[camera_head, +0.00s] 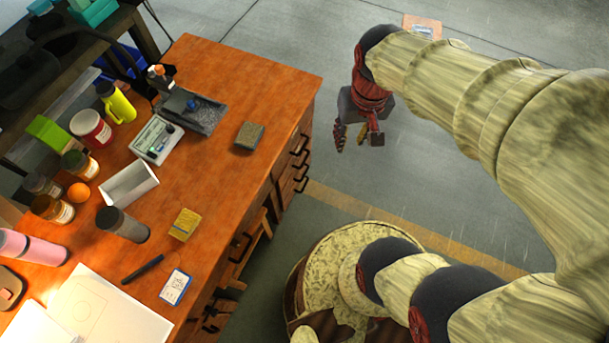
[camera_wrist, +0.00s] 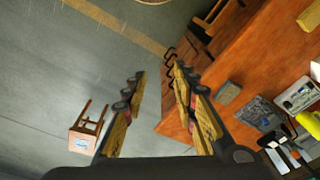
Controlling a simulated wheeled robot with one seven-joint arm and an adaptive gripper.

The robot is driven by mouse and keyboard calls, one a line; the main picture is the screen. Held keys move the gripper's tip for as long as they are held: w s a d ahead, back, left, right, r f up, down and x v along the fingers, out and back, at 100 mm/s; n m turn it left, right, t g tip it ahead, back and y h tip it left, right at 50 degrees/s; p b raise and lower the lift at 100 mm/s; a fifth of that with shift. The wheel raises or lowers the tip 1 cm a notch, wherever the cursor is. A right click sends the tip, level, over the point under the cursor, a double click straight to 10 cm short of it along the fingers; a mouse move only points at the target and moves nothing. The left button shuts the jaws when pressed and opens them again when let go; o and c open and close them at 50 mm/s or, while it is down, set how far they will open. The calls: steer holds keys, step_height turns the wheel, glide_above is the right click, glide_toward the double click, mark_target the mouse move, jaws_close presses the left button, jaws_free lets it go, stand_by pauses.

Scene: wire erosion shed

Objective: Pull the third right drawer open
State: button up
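The wooden desk (camera_head: 235,75) has a stack of drawers (camera_head: 290,175) with dark handles at the far end of its front side. The drawer fronts look shut in the head view; steep foreshortening hides which handle belongs to the third right drawer. In the wrist view the drawer handles (camera_wrist: 170,55) show just past the fingertips. My gripper (camera_head: 355,139) hangs over the floor to the right of the drawer stack, apart from it. In the wrist view my gripper (camera_wrist: 158,72) has its two fingers spread with nothing between them.
A small stool (camera_wrist: 88,130) stands on the floor in the wrist view. A sponge-like block (camera_head: 249,135) lies near the desk edge. The floor right of the drawers is clear.

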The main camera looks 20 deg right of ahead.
steer(key=w+d+f+m+g+y+b, duration=0.1)
steer(key=w+f+m+g+y+b, duration=0.25)
steer(key=f, duration=1.25)
steer(key=w+d+f+m+g+y+b, duration=0.1)
steer(key=w+f+m+g+y+b, duration=0.2)
steer(key=f, duration=1.3)
steer(key=m+t+y+b, duration=0.35)
steer(key=t+y, duration=0.25)
steer(key=t, duration=0.7)
glide_toward(305, 173)
steer(key=s+a+f, duration=0.3)
steer(key=s+a, duration=0.5)
steer(key=a, duration=0.1)
steer(key=w+d+r+n+t+h, duration=0.1)
steer(key=w+d+n+t+h, duration=0.15)
steer(key=w+d, duration=0.45)
steer(key=shift+n+t+y, duration=0.25)
steer(key=shift+t+y, duration=0.05)
steer(key=shift+y, duration=0.2)
steer(key=shift+r+b+x, duration=0.2)
steer(key=shift+b+x, duration=1)
steer(key=shift+x, duration=3.3)
steer(key=shift+c, duration=1.4)
